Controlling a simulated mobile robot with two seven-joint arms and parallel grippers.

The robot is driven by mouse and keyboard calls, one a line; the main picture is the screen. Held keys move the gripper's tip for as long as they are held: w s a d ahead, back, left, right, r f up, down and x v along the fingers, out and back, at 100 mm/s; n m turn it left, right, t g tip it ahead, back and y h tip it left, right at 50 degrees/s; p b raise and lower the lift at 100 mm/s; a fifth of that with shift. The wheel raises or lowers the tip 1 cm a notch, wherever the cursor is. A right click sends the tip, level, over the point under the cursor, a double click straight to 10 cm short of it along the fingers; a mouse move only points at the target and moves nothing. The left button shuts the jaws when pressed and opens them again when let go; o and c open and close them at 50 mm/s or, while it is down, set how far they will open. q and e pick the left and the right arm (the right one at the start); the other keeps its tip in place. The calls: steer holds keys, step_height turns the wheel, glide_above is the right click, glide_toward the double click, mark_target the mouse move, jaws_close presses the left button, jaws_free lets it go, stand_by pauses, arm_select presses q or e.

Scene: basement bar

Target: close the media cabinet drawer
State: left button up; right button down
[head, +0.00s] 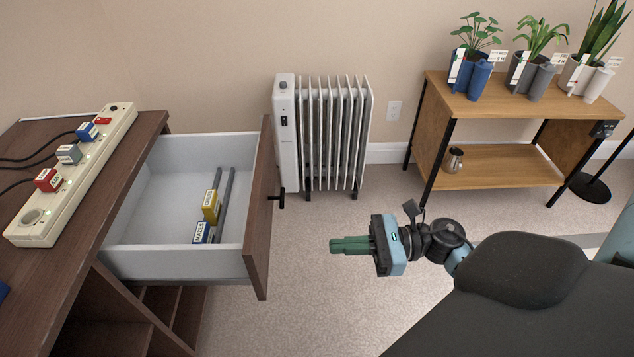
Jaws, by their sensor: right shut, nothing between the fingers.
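The media cabinet (143,127) stands at the left, dark brown wood. Its drawer (176,262) is pulled out to the right, with pale grey walls and a brown front panel (262,205). A dark handle (278,197) sticks out from the front panel. A yellow-labelled item (210,206), a blue and white labelled item (201,232) and dark rods (227,196) lie inside. My right gripper (334,245) is shut and empty, to the right of the drawer front and apart from it, fingers pointing left. My left gripper is not in view.
A power strip (82,165) with several plugs lies on the cabinet top. A white radiator (320,135) stands behind the drawer front. A wooden shelf (505,95) with potted plants is at the back right. Carpet (330,300) lies clear between gripper and drawer.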

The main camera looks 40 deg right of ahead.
steer(key=p, duration=0.1)
glide_toward(259, 249)
steer(key=x, duration=0.5)
steer(key=shift+w+a, duration=0.15)
steer(key=shift+w, duration=0.05)
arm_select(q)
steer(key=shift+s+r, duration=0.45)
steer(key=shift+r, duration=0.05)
arm_select(e)
steer(key=shift+w+a+f, duration=0.1)
steer(key=shift+w+a, duration=0.3)
steer(key=shift+a, duration=0.2)
